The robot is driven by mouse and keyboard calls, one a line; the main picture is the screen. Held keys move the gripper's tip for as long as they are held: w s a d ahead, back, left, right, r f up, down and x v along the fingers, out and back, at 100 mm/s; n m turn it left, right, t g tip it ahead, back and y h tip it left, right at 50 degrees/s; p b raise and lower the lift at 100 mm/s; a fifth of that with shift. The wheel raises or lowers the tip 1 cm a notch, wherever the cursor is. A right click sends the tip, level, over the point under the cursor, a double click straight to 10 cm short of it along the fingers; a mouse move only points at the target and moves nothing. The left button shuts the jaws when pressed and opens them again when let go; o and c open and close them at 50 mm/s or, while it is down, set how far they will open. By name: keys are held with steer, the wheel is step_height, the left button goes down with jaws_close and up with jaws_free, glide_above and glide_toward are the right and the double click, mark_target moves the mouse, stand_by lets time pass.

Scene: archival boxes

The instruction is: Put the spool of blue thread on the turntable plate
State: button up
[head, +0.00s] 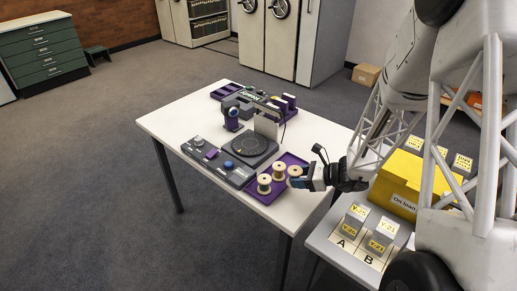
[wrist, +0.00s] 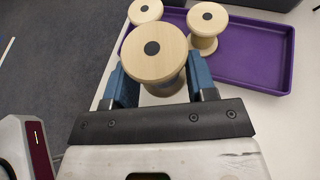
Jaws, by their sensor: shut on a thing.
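My gripper (head: 297,183) is shut on a wooden spool (wrist: 154,52), which stands between its blue fingers in the wrist view. Its pale top flange with a dark centre faces the camera; the thread colour is hard to make out. In the head view this spool (head: 295,171) is at the right end of the purple tray (head: 262,196), partly behind the gripper. I cannot tell whether it touches the tray. Two similar spools (head: 264,183) (head: 279,171) stand beside it. The dark round turntable plate (head: 250,145) lies behind and left of the tray, with nothing on it.
A grey control panel (head: 212,158) with a blue knob (head: 228,165) lies left of the plate. A lamp-like device (head: 231,118) and an upright pale panel (head: 266,124) stand behind it. Yellow box and labelled blocks (head: 355,217) are on the right-hand table. The white tabletop's left corner is bare.

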steer(key=w+a+r, duration=0.4)
steer(key=w+a, duration=0.4)
steer(key=a, duration=0.3)
steer(key=shift+w+a, duration=0.2)
steer(key=shift+w, duration=0.2)
steer(key=c, duration=0.3)
